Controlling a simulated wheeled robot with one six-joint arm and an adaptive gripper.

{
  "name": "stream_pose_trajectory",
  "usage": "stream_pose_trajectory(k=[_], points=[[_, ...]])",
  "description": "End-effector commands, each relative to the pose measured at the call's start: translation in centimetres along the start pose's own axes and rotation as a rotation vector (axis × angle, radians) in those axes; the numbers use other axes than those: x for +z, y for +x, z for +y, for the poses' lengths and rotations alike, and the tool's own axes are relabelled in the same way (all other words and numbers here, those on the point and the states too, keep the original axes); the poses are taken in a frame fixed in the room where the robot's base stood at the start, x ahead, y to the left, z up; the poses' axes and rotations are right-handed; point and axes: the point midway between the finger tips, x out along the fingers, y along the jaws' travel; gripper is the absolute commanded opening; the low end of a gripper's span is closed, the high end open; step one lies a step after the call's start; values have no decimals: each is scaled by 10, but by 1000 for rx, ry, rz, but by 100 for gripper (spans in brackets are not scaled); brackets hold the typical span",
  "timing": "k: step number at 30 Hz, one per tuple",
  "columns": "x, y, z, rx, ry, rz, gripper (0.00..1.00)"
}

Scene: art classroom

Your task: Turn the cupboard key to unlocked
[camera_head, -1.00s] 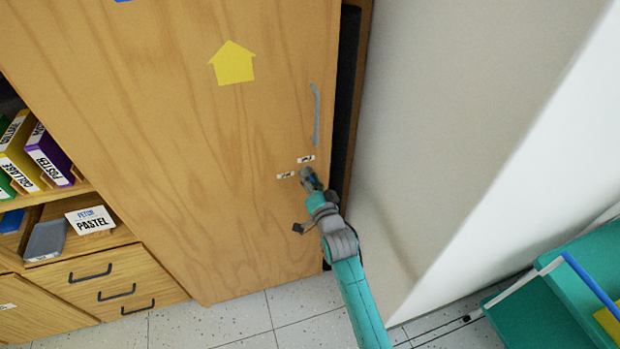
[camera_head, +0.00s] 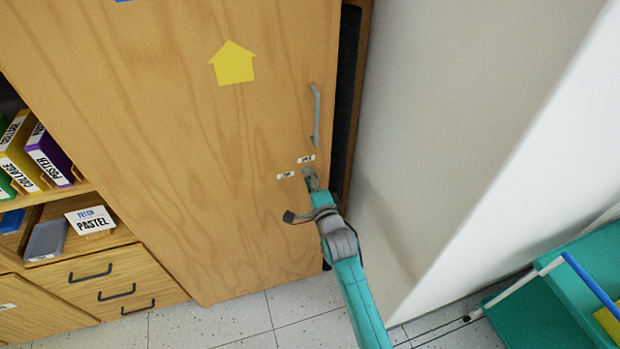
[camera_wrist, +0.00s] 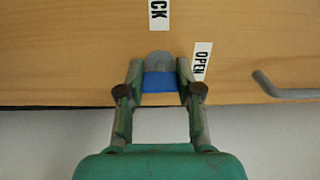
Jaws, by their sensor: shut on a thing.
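The wooden cupboard door (camera_head: 215,150) fills the middle of the head view. In the wrist view, a round grey lock (camera_wrist: 159,60) sits on the door, with the blue key (camera_wrist: 158,82) in front of it. My gripper (camera_wrist: 160,84) is shut on the blue key, one finger on each side; in the head view it (camera_head: 310,180) is at the door below the handle. A white label ending in "CK" (camera_wrist: 159,14) is above the lock, and an "OPEN" label (camera_wrist: 202,62) is to its right. The key's shaft is hidden, and which label it points to cannot be told.
A grey door handle (camera_head: 316,115) is just above the labels. A pale wall (camera_head: 450,130) stands close on the right. Shelves with labelled boxes (camera_head: 45,155) and drawers (camera_head: 110,285) are on the left. A teal cart (camera_head: 545,315) is at the lower right.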

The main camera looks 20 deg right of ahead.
Motion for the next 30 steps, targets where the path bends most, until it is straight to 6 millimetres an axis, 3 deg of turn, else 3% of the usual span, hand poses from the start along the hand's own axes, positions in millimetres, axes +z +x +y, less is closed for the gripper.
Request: stream_pose_trajectory(k=[18, 19, 21, 30], points=[[-1, 0, 1, 2, 41, 1, 0], [-1, 0, 1, 2, 41, 1, 40], [-1, 0, 1, 2, 40, 1, 57], [0, 0, 0, 1, 40, 0, 60]])
